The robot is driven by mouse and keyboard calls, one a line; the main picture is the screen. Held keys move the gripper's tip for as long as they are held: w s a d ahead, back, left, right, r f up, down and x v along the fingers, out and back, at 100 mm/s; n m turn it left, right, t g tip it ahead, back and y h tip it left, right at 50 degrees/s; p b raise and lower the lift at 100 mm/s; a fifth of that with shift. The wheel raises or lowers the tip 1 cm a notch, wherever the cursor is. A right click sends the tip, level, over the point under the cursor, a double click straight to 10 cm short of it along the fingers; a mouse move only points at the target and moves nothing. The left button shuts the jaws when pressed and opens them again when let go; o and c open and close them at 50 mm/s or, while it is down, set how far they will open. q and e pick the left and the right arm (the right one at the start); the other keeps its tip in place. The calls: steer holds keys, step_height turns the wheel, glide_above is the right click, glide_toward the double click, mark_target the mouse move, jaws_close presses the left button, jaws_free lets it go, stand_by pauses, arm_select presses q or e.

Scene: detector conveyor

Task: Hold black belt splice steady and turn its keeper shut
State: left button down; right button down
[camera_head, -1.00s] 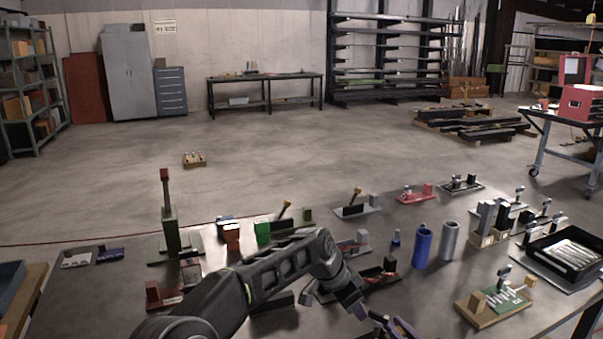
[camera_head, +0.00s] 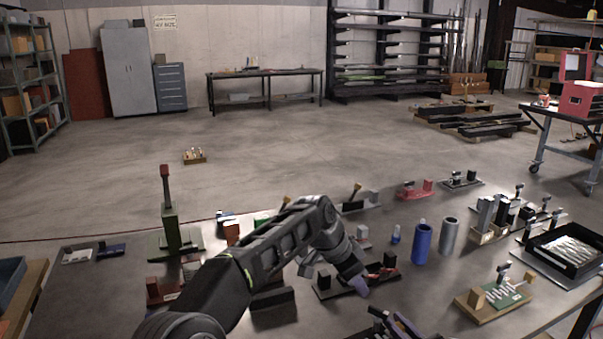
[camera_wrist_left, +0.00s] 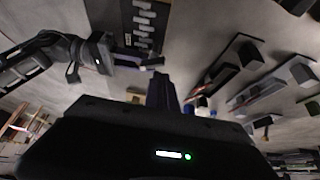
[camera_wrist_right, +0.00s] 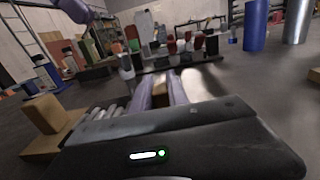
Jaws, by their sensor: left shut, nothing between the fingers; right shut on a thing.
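The black belt splice (camera_head: 338,291) lies on the table, a dark base with a black block at each end and a dark red part near its right block. It also shows ahead of my right gripper in the right wrist view (camera_wrist_right: 165,67). My left gripper (camera_head: 358,288) is shut and empty, at the near edge of the splice and hiding part of it; I cannot tell whether they touch. My right gripper (camera_head: 385,318) is low at the bottom edge, its fingers pointing toward the splice. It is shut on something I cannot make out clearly. The keeper's position is unclear.
A blue cylinder (camera_head: 422,243) and a grey cylinder (camera_head: 449,236) stand right of the splice. A tan fixture with a green board (camera_head: 492,298) and a black tray (camera_head: 566,252) are further right. Several other splices and blocks crowd the table behind and left of my left arm.

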mark_target(377, 320)
arm_select(q)
steer(key=s, duration=0.2)
steer(key=r, duration=0.1)
steer(key=shift+s+d, duration=0.25)
steer(key=shift+s, duration=0.15)
steer(key=shift+f, duration=0.1)
steer(key=shift+f, duration=3.4)
steer(key=shift+w+d, duration=0.35)
steer(key=shift+d, duration=0.15)
steer(key=shift+w+a, duration=0.3)
steer(key=shift+w, duration=0.45)
